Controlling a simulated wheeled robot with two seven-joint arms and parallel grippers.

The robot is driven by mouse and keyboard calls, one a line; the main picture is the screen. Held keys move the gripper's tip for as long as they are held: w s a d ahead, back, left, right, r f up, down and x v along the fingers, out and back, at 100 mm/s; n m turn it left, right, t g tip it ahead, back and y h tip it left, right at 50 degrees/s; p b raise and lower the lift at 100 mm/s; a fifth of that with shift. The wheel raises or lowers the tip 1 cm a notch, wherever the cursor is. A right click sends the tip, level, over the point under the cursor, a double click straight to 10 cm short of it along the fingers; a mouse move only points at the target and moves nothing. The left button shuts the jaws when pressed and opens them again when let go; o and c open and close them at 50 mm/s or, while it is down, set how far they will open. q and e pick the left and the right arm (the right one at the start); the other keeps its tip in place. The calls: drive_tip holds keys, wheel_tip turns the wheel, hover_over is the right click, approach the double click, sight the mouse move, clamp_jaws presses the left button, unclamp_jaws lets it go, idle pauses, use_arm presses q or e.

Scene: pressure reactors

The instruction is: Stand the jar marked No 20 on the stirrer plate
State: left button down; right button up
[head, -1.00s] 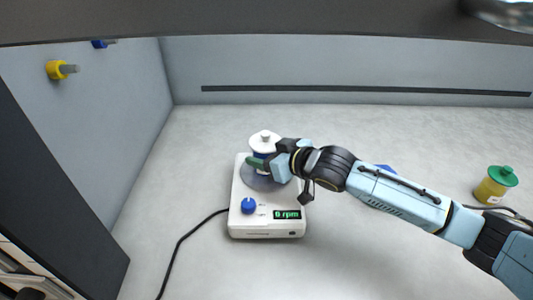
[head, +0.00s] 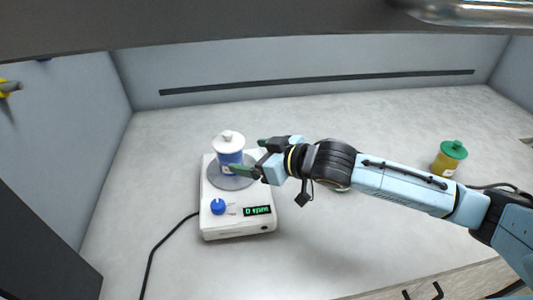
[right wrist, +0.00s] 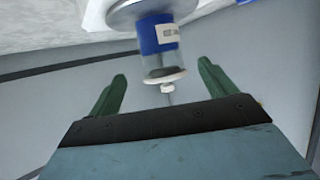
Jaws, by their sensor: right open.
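The jar (head: 228,155) has a blue body, a white lid and a pale label too small to read. It stands upright on the grey round disc of the white stirrer plate (head: 239,226), whose display is lit. My right gripper (head: 249,157) is open, its green fingertips just right of the jar and apart from it. In the right wrist view the jar (right wrist: 157,37) appears upside down beyond and between the open green fingers (right wrist: 163,88), which hold nothing. My left gripper is not in view.
A yellow jar with a green lid (head: 449,158) stands at the right. A black cable (head: 155,250) runs from the stirrer plate's left side. A yellow knob (head: 9,87) is on the left wall. The bench is clear left and behind the plate.

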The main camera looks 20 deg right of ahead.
drive_tip(key=shift+v, duration=2.05)
idle(0.5)
